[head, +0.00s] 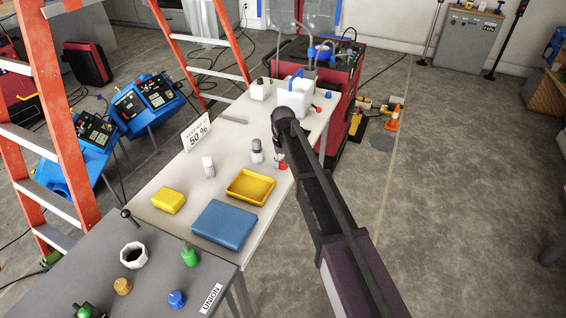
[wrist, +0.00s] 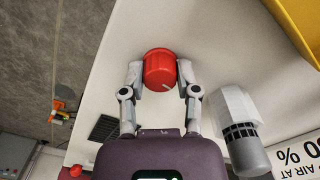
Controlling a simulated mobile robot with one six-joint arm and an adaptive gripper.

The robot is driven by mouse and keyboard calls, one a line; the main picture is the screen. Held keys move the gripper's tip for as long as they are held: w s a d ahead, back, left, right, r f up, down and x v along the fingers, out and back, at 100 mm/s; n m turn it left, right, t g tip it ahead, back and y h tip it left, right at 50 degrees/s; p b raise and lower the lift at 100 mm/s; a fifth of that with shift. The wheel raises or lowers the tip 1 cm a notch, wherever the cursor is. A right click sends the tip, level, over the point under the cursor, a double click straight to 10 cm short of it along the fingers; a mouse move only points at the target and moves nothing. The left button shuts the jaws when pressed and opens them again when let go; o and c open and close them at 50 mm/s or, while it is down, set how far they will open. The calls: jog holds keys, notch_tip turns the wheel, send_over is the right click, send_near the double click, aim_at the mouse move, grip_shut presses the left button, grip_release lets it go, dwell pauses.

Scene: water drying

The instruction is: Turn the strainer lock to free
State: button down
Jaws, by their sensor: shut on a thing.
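A red round knob (wrist: 160,70) with a white pointer mark stands on the pale table top in the wrist view; it appears to be the strainer lock, though no label is readable. My gripper (wrist: 160,82) has its two fingers closed on the knob's left and right sides. The white mark slants on the knob's near face. In the head view the red knob (head: 281,163) shows just below my gripper (head: 278,155), near the table's right edge, partly covered by my arm.
A grey-and-white cylinder (wrist: 241,128) stands close to the right finger. A yellow tray (head: 251,187), blue case (head: 224,224) and yellow block (head: 169,200) lie nearer. A white canister (head: 295,103) and a "50 %" sign (head: 196,131) stand farther back. Open floor (head: 470,190) lies right.

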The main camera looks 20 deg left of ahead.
jog(key=shift+s+d+n, duration=0.1)
jog(key=shift+n, duration=0.7)
jog(key=shift+c, duration=1.7)
grip_release()
jog(key=shift+m, duration=0.3)
